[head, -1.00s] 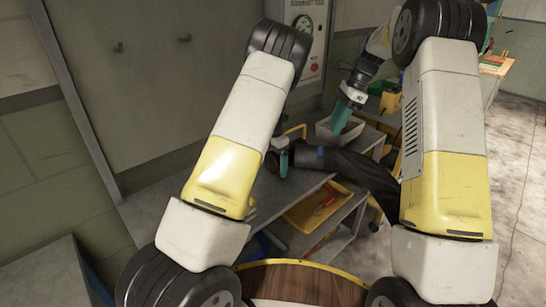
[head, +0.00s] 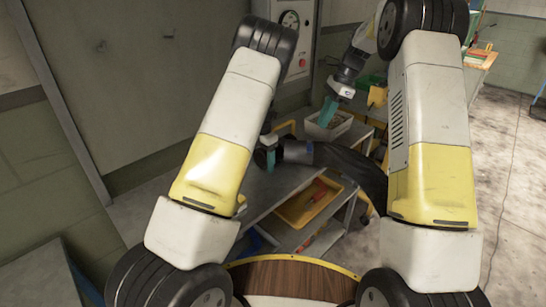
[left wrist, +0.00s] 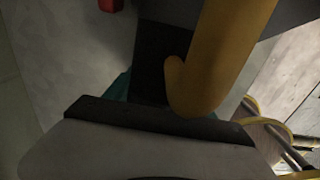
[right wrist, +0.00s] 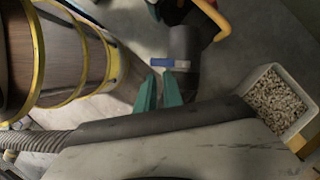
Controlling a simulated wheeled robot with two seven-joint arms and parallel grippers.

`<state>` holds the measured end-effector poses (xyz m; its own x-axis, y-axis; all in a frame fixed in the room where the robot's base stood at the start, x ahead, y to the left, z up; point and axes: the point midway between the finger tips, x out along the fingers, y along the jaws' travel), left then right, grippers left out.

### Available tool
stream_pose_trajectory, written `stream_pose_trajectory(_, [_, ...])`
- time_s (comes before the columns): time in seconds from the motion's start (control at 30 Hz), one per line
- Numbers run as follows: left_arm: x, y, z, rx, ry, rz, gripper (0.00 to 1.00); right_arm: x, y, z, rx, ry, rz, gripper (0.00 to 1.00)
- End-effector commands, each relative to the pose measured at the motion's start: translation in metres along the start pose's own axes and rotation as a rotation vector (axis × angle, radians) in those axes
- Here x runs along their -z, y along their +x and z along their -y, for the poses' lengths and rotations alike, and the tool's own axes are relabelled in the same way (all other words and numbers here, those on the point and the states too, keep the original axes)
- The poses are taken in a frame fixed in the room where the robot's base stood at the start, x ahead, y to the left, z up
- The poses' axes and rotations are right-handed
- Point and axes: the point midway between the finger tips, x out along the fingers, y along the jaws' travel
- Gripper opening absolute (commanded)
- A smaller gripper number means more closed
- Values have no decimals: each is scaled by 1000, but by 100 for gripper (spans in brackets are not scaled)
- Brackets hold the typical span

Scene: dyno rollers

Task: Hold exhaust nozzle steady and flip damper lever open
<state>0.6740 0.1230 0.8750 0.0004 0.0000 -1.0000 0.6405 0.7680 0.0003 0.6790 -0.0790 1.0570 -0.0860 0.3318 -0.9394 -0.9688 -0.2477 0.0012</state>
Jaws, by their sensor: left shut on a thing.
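The dark exhaust nozzle (head: 297,151) lies over the cart's top, its hose running right behind my right arm. A blue damper lever (right wrist: 168,63) crosses the nozzle (right wrist: 186,42) in the right wrist view. My left gripper (head: 268,158) is shut on the nozzle at its left end; its grip is mostly hidden in the left wrist view, where dark nozzle (left wrist: 160,72) shows. My right gripper (head: 328,111) is empty, above and right of the nozzle in the head view. Its teal fingers (right wrist: 159,90) are apart, just beside the lever in the right wrist view.
A grey metal cart carries a yellow tray (head: 308,205) with red-handled tools on a lower shelf. A bin of pale pellets (right wrist: 275,100) stands beside the nozzle. A yellow bent bar (left wrist: 220,50) is close to my left gripper. A wall panel with a gauge (head: 290,19) stands behind.

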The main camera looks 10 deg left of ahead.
Motion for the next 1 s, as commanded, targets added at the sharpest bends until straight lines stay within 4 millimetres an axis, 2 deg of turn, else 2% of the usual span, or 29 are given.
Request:
stream_pose_trajectory(0.13, [0,0,0,-1,0,1,0,-4,2,0,3,-169,-1,0])
stream_pose_trajectory(0.27, [0,-1,0,-1,-1,1,0,-9,3,0,11,-448,-7,0])
stream_pose_trajectory(1.0, [0,-1,-1,-2,-1,2,0,-49,14,2,14,-2271,-91,0])
